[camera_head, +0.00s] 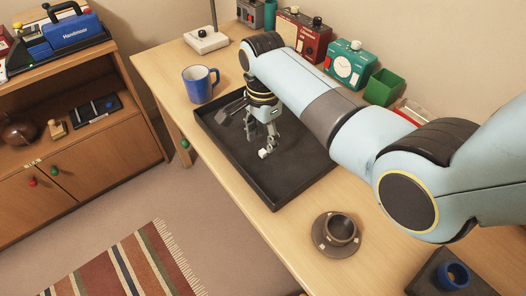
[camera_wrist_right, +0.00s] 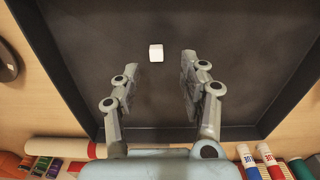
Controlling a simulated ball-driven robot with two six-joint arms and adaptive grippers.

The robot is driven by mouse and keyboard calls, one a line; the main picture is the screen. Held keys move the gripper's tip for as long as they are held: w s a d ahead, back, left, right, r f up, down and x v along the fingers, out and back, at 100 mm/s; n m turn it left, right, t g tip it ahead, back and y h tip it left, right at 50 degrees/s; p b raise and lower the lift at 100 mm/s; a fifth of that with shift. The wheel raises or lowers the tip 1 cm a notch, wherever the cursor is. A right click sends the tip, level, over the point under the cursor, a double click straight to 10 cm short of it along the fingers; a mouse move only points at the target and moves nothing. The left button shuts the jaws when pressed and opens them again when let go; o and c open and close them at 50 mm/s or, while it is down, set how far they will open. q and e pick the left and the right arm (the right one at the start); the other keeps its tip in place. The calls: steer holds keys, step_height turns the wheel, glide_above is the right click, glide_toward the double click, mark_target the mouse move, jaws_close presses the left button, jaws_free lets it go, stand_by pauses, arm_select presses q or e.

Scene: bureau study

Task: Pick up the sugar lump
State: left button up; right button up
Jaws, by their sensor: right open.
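The sugar lump (camera_wrist_right: 156,53) is a small white cube on the dark tray (camera_wrist_right: 90,112) in the right wrist view. It lies beyond the fingertips, in line with the gap between them, and nothing touches it there. In the head view the sugar lump (camera_head: 263,154) shows as a white spot just below the fingers. My right gripper (camera_head: 261,139) points down over the dark tray (camera_head: 229,176), open and empty. Its two spread fingers also show in the right wrist view (camera_wrist_right: 159,72). My left gripper is not in view.
A blue mug (camera_head: 198,86) stands beside the tray's far left corner. A dark cup (camera_head: 341,229) on a saucer (camera_head: 326,247) stands near the desk's front edge. A teal clock (camera_head: 345,68), a red box (camera_head: 306,38) and a green container (camera_head: 383,87) line the wall.

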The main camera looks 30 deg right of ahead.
mark_target(264, 150)
steer(key=f, duration=0.2)
steer(key=shift+s+f, duration=0.25)
steer(key=shift+f, duration=0.65)
steer(key=shift+c, duration=1.1)
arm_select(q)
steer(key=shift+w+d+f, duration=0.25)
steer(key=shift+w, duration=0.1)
arm_select(e)
steer(key=c, duration=0.5)
steer(key=shift+c, duration=0.2)
